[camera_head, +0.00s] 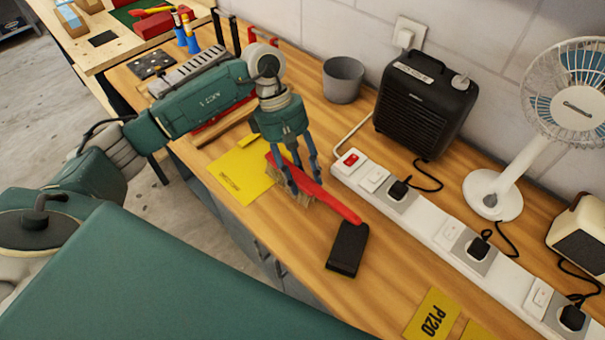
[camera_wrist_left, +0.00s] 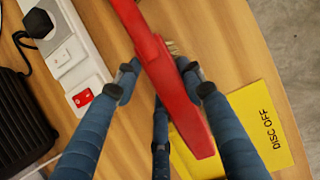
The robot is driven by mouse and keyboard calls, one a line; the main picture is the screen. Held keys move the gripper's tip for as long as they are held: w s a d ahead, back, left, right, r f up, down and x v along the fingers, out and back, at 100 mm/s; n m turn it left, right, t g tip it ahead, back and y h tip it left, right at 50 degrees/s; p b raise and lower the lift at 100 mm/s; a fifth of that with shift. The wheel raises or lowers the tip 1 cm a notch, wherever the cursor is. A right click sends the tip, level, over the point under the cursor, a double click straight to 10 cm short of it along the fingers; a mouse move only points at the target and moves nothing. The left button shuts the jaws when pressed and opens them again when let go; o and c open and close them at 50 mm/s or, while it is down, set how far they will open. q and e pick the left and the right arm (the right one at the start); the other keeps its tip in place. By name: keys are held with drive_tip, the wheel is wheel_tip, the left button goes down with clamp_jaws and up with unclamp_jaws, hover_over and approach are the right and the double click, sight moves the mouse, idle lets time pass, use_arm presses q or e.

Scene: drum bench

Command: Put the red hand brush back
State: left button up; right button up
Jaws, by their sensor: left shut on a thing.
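The red hand brush (camera_head: 335,203) has a long red back and handle with pale bristles underneath. My left gripper (camera_head: 303,188) is shut on it, with fingers on both sides of the red body. In the left wrist view the brush (camera_wrist_left: 178,95) lies between the blue fingertips of the gripper (camera_wrist_left: 163,85), its bristles mostly hidden beneath it. The brush is close over the bench, near a yellow card (camera_head: 240,176); I cannot tell whether it touches the wood. My right gripper is not in view.
A black block (camera_head: 347,249) lies by the handle's end. A white power strip (camera_head: 420,222) with plugs runs along the right. Behind stand a black heater (camera_head: 424,103), a grey pot (camera_head: 343,79) and a white fan (camera_head: 492,194). Another yellow card (camera_head: 432,314) lies at the front.

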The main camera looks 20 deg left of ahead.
use_arm(q)
drive_tip(key=o, duration=1.4)
drive_tip(key=shift+f, duration=0.1)
drive_tip(key=shift+c, duration=0.2)
drive_tip(key=shift+r+p, duration=0.95)
drive_tip(key=shift+p, duration=0.15)
drive_tip(key=shift+w+a+r+b, duration=0.2)
drive_tip(key=shift+a+r+b, duration=0.25)
drive_tip(key=shift+b, duration=0.45)
drive_tip(key=b+v, duration=0.3)
drive_tip(key=v, duration=0.7)
drive_tip(key=shift+r, duration=0.2)
drive_tip(key=shift+s+d, duration=0.1)
